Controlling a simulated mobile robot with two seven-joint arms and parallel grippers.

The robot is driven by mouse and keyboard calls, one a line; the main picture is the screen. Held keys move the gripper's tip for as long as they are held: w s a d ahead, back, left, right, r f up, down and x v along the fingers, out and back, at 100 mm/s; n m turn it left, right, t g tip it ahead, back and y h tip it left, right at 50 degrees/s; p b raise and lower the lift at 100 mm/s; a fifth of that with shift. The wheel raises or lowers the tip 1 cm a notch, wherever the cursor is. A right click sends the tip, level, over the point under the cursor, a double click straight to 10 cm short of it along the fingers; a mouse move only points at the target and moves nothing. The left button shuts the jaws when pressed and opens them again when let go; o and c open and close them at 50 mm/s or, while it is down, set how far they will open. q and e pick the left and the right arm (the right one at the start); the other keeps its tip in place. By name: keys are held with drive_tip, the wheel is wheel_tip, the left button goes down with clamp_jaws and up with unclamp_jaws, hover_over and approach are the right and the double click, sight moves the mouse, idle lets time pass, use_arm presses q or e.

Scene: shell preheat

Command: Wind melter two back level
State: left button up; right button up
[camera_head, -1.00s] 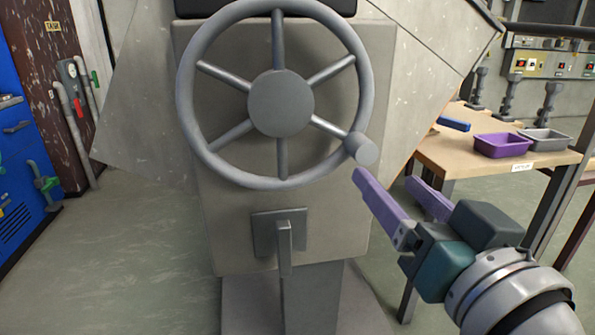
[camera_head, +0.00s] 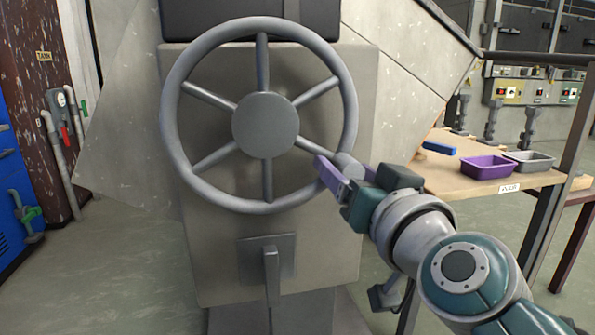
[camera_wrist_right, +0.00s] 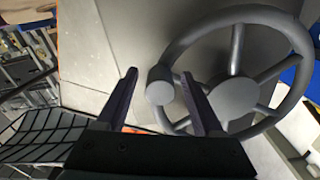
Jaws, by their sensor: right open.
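The grey handwheel (camera_head: 265,125) with several spokes and a round hub faces me on the front of the grey melter housing (camera_head: 335,235). Its knob (camera_head: 350,165) is at the lower right of the rim. My right gripper (camera_head: 341,164) is open, with its purple fingers at the knob. In the right wrist view the knob (camera_wrist_right: 160,85) lies between the two fingers (camera_wrist_right: 159,78), one on each side, and the fingers do not look closed on it. The wheel (camera_wrist_right: 235,98) shows behind. My left gripper is out of view.
A lever on a plate (camera_head: 270,262) sits below the wheel. To the right, a wooden table (camera_head: 455,182) carries a purple tray (camera_head: 487,167), a grey tray (camera_head: 530,160) and a blue item (camera_head: 439,147). A blue cabinet (camera_head: 20,210) stands left. Floor left of the housing is clear.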

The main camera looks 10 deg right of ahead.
drive_tip(key=c, duration=1.1)
drive_tip(key=shift+d+f, duration=0.1)
idle(0.5)
